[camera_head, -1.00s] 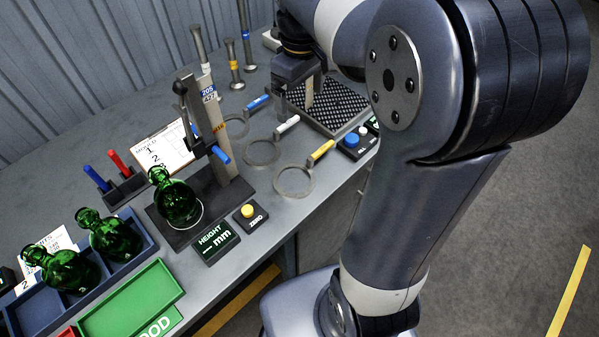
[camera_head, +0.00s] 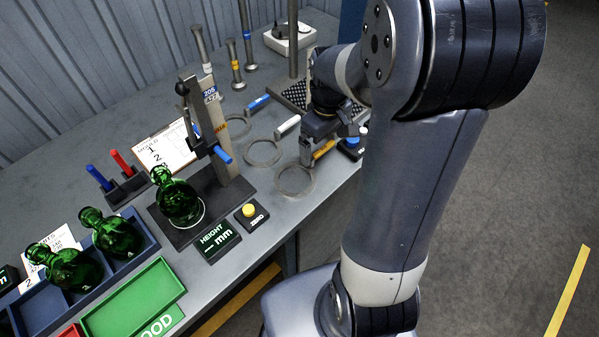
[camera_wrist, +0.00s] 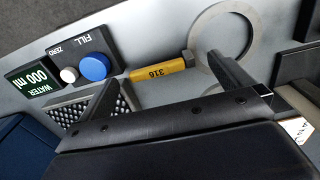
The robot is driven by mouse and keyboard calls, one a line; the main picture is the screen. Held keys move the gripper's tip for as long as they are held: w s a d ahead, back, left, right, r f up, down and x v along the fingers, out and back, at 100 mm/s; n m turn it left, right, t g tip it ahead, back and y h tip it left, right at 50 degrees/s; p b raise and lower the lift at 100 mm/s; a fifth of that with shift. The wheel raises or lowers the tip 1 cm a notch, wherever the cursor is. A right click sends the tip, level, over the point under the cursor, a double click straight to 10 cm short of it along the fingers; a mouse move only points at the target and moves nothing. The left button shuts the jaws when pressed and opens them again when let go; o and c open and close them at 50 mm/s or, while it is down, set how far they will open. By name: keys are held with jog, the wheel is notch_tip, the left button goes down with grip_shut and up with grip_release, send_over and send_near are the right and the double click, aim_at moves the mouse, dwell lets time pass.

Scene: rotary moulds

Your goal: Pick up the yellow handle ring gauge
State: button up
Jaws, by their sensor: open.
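The yellow handle ring gauge shows its grey ring (camera_head: 295,180) flat on the bench in the head view, with its yellow handle (camera_head: 324,149) partly behind my gripper. In the wrist view the yellow handle (camera_wrist: 163,71), marked 316, and part of the ring (camera_wrist: 200,52) are visible. My gripper (camera_head: 330,155) is at the handle's end in the head view. In the wrist view its two fingers (camera_wrist: 162,75) are spread, one towards the ring side and one towards the perforated tray, with the handle between and beyond them. Nothing is held.
A white-handled ring gauge (camera_head: 263,153) and a blue-handled one (camera_head: 236,126) lie to the left. A fill panel with a blue button (camera_wrist: 94,67) and white button, a WATER display (camera_wrist: 38,83) and a perforated tray (camera_wrist: 62,110) are close by. The height stand (camera_head: 205,130) is farther left.

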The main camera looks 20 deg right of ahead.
notch_tip(320, 180, down, 2)
jog(key=c, duration=1.1)
